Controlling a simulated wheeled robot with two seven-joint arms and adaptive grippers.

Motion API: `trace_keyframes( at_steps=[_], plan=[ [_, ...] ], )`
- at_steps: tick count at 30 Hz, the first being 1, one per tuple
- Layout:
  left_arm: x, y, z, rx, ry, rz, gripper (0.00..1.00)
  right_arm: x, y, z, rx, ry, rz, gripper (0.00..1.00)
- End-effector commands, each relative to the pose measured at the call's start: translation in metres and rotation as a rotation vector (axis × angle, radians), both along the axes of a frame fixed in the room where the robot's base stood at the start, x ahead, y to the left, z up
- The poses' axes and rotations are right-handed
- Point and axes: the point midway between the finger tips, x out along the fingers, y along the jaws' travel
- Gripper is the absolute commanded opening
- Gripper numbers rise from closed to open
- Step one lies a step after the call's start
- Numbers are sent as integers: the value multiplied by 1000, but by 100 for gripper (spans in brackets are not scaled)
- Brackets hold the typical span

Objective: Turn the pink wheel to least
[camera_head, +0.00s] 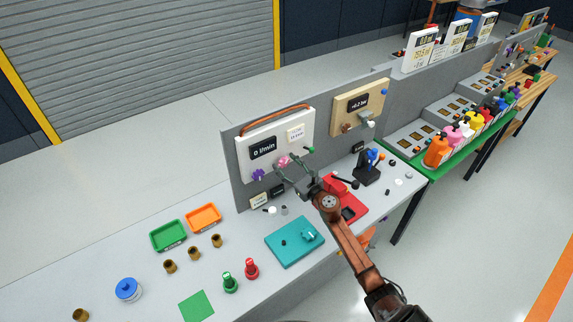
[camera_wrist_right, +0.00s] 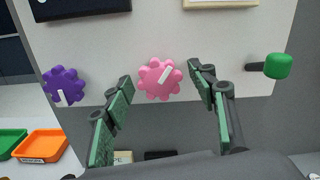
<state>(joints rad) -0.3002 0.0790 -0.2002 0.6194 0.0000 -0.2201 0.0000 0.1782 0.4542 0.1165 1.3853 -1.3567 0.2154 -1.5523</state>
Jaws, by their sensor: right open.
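The pink wheel (camera_wrist_right: 160,79) is a scalloped knob with a white pointer mark that points to the upper right. It sits on a white panel (camera_wrist_right: 230,50); in the head view the pink wheel (camera_head: 283,161) shows small, right of a purple wheel (camera_head: 257,174). My right gripper (camera_wrist_right: 164,85) is open, with green-padded fingers on either side of the pink wheel and visible gaps to it. In the head view my right gripper (camera_head: 292,175) is just in front of the panel. My left gripper does not show.
The purple wheel (camera_wrist_right: 64,86) is left of the fingers and a green-tipped lever (camera_wrist_right: 277,66) is to the right. A display (camera_head: 263,148) reads 0 l/min. Below stand a teal block (camera_head: 294,243), a red block (camera_head: 357,196), and orange (camera_head: 204,217) and green trays (camera_head: 168,236).

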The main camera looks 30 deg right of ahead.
Motion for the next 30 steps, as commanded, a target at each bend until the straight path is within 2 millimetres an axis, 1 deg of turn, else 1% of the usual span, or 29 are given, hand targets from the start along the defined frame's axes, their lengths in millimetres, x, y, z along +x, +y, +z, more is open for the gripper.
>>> trace_keyframes(
  at_steps=[7, 25, 30],
  plan=[
    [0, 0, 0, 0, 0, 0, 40, 1, 0, 0, 1, 0, 0, 52],
    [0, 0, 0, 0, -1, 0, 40, 0, 0, 0, 1, -1, 0, 11],
    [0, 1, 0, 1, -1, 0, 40, 0, 0, 0, 7, 1, 0, 10]
  ],
)
